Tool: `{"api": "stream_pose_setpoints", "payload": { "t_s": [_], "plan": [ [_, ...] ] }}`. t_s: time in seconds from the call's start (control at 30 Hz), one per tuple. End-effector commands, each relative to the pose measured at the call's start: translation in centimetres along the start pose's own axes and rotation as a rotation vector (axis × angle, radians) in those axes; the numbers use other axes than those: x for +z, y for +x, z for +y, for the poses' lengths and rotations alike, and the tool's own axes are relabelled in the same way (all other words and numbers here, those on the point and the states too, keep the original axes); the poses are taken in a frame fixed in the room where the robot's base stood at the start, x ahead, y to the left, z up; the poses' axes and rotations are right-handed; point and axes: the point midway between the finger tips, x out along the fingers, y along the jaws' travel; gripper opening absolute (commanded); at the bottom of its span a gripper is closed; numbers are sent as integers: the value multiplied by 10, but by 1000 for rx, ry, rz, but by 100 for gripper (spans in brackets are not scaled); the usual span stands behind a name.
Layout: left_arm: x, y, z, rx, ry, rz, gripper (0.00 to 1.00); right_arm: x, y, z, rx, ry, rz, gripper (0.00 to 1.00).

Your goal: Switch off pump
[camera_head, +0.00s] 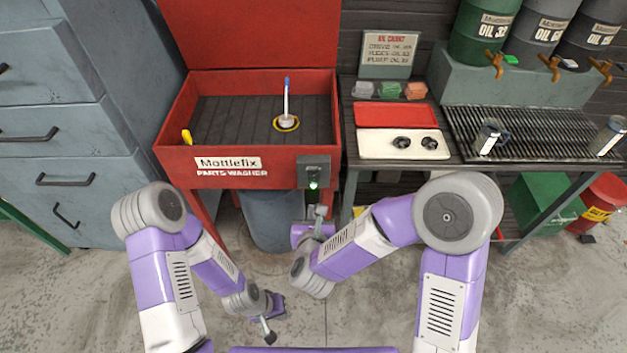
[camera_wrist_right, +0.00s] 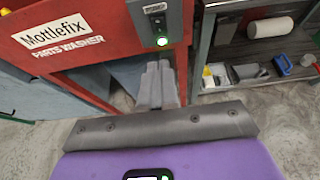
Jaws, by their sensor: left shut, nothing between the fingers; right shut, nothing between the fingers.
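The red parts washer (camera_head: 180,158) stands at the centre-left with a dark basin. A grey switch box (camera_head: 313,171) on its front right carries a lit green button or lamp, also seen in the right wrist view (camera_wrist_right: 162,41). My right gripper (camera_head: 320,212) is shut and empty, just below the switch box and apart from it; its fingers show in the right wrist view (camera_wrist_right: 158,72) pointing toward the box. My left gripper (camera_head: 269,335) is shut and empty, low over the floor in front of the washer.
A workbench at right holds a red tray (camera_head: 395,115), a white tray (camera_head: 380,145) with dark round parts, and a drip grate (camera_head: 520,125). A grey bin (camera_head: 270,225) stands under the washer. Grey drawers (camera_head: 60,150) stand at left. The floor in front is clear.

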Motion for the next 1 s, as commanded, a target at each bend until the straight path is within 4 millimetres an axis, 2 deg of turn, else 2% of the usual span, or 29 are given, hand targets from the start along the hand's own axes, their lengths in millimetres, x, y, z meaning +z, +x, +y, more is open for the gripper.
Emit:
{"api": "stream_pose_setpoints", "payload": {
  "t_s": [0.27, 0.37, 0.73, 1.0],
  "plan": [
    [0, 1, 0, 0, 0, 0, 0, 0, 8, 0, 0, -1, 1, 0],
    [0, 3, -1, 0, 0, 0, 0, -2, 22, 0, -1, -1, 3, 0],
    [-1, 13, -5, 0, 0, 0, 0, -2, 100, 0, -1, -2, 1, 0],
    [-1, 13, -5, 0, 0, 0, 0, 17, 129, 0, 0, -2, -1, 0]
  ]
}}
